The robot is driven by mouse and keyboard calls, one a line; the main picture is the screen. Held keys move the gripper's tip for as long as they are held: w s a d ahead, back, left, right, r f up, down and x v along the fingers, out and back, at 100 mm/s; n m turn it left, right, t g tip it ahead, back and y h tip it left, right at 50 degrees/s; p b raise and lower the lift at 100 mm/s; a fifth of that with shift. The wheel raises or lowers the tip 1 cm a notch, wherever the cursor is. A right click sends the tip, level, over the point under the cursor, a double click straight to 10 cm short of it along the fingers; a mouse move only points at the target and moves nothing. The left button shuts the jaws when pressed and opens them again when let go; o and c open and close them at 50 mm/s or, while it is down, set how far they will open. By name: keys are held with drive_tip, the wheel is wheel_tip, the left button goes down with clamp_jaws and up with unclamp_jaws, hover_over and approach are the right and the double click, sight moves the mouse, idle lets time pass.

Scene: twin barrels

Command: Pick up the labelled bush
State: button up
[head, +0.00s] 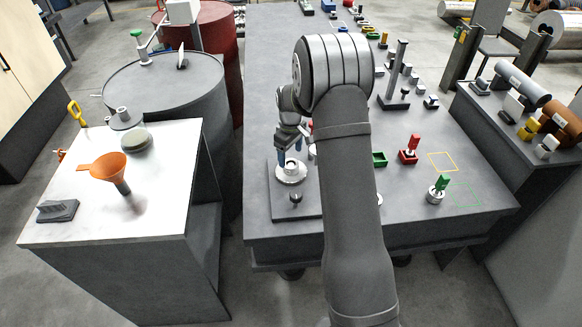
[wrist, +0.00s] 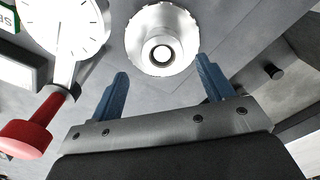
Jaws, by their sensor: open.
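A round silver metal part with a flange and a raised bored centre (wrist: 162,38), perhaps the bush, lies just beyond my fingertips in the wrist view. I can make out no label on it. In the head view it appears as a pale round piece (head: 291,173) on a dark plate. My gripper (wrist: 162,70) is open, its two blue fingers apart with nothing between them. In the head view my gripper (head: 290,150) is low over the round part, partly hidden by my arm. I cannot tell whether the fingers touch it.
A dial gauge (wrist: 78,25) and a red-handled tool (wrist: 32,125) are close on the left in the wrist view. Red (head: 408,152) and green-handled (head: 438,190) pieces stand right of my arm. A white-topped table with an orange funnel (head: 108,166) is left. Outlined rectangles (head: 443,161) look empty.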

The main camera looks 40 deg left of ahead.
sight(291, 165)
drive_tip(key=f, duration=0.4)
drive_tip(key=shift+s+d+f, duration=0.15)
drive_tip(key=shift+d+f, duration=0.2)
drive_tip(key=c, duration=1.3)
wheel_tip(291, 165, up, 12)
drive_tip(key=shift+f, duration=0.25)
drive_tip(key=shift+d, duration=0.1)
